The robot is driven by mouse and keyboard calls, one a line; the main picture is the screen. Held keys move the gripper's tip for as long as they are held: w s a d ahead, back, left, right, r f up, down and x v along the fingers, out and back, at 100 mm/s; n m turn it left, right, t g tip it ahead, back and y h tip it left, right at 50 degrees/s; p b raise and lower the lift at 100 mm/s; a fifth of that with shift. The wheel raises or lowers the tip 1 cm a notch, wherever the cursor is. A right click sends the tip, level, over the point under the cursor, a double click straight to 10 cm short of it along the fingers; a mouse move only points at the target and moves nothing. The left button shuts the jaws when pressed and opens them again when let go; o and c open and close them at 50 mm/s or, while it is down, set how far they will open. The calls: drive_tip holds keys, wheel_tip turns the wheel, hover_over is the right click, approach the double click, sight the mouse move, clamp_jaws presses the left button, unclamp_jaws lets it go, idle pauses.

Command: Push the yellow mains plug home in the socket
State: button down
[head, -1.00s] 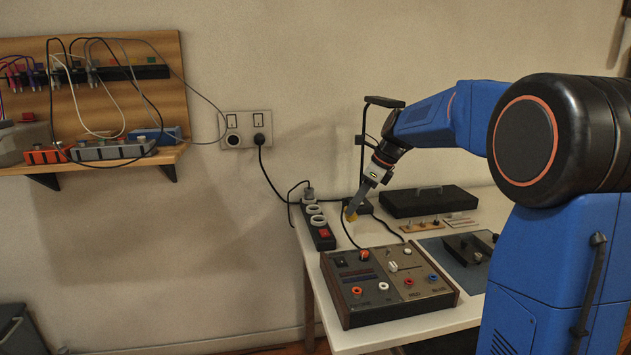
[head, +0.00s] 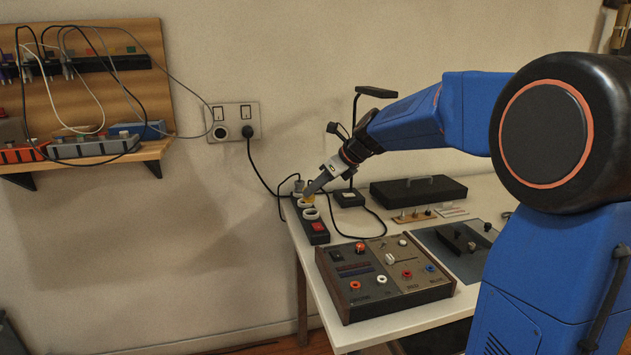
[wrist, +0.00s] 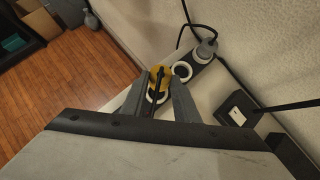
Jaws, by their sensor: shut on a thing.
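The yellow mains plug (head: 309,198) is between the fingertips of my gripper (head: 313,190). The wrist view also shows the yellow plug (wrist: 161,76) between both fingers of my gripper (wrist: 159,88), which is shut on it. The black socket strip (head: 314,238) lies along the table's left edge. The plug is at its row of white-ringed sockets. In the wrist view, one ring (wrist: 182,70) is bare beside the plug, and another ring (wrist: 157,98) shows partly behind the plug and fingers. I cannot tell whether the plug's pins are in a socket.
A grey plug (head: 298,186) sits in the strip's far end. A red switch (head: 318,226) is at the near end. A control box (head: 385,278) with knobs stands in front. A lamp stand (head: 354,135) rises close behind my gripper. A black case (head: 418,191) lies farther right.

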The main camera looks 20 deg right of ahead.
drive_tip(key=shift+d+f+n, duration=0.25)
drive_tip(key=shift+f+n, duration=0.05)
drive_tip(key=shift+f, duration=0.05)
drive_tip(key=shift+d+f+n+g+y, duration=0.25)
drive_tip(key=shift+f+n+g+y, duration=0.1)
drive_tip(key=shift+n+g+y, duration=0.35)
idle(0.4)
drive_tip(key=shift+f, duration=1.15)
idle(0.5)
drive_tip(key=c, duration=1.3)
unclamp_jaws()
drive_tip(key=shift+s+r, duration=0.1)
drive_tip(key=v, duration=1.7)
